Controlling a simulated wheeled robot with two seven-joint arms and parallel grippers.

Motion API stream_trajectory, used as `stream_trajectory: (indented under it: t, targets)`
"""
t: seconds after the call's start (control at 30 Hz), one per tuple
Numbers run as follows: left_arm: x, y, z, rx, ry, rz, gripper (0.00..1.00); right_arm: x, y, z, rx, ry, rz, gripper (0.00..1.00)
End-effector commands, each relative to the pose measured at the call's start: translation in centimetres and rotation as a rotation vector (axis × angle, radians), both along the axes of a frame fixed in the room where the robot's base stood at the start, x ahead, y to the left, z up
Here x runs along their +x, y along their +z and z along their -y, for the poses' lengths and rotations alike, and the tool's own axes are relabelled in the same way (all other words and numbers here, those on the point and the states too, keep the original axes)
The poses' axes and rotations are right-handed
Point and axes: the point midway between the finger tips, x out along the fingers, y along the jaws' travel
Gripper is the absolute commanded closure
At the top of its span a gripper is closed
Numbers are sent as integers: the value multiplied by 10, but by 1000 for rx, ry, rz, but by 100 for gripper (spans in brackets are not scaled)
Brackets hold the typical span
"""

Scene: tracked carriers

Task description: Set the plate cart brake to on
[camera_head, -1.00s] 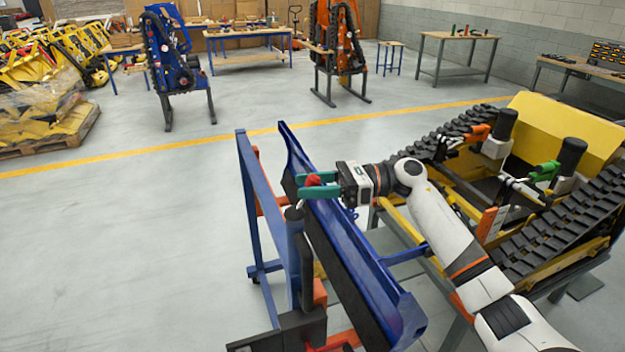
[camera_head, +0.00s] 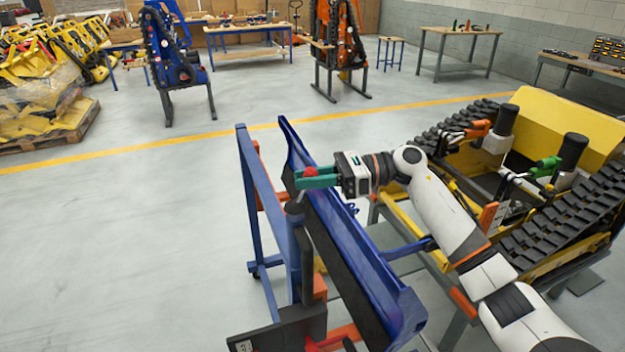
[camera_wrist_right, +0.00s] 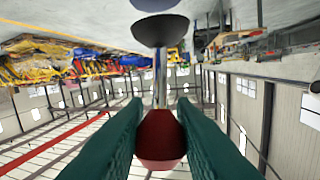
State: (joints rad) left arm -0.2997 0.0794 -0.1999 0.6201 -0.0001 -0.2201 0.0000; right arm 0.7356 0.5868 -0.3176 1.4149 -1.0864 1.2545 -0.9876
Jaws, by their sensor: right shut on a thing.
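The plate cart is a blue frame (camera_head: 251,190) on castors that carries a long blue plate (camera_head: 340,235) leaning on edge. A dark upright post (camera_head: 295,215) stands at its near end. The brake lever's red knob (camera_head: 310,172) shows above the post. My right gripper (camera_head: 312,177) reaches over the plate with its green fingers shut on this knob. In the right wrist view the red knob (camera_wrist_right: 160,140) sits between both fingers, on a thin metal rod (camera_wrist_right: 160,78) that leads to a dark cup-shaped base (camera_wrist_right: 160,32). My left gripper is not in view.
A yellow tracked carrier (camera_head: 570,125) with black tracks stands close at right, beside my right arm. Workbenches (camera_head: 455,40) and blue and orange upright units stand at the back. A pallet of yellow parts (camera_head: 45,120) lies at far left. The floor left of the cart is clear.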

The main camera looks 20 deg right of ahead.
Motion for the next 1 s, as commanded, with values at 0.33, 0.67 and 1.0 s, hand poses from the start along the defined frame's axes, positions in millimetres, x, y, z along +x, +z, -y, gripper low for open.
stream_trajectory:
  t: [0.33, 0.67, 1.0]
  targets:
    - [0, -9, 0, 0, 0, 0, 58, 0, 9, -17, -277, -2, 17, 100]
    - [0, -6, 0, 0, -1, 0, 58, -1, 11, -40, -585, -1, 28, 100]
    - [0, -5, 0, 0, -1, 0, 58, -1, 6, -58, -834, -2, 34, 100]
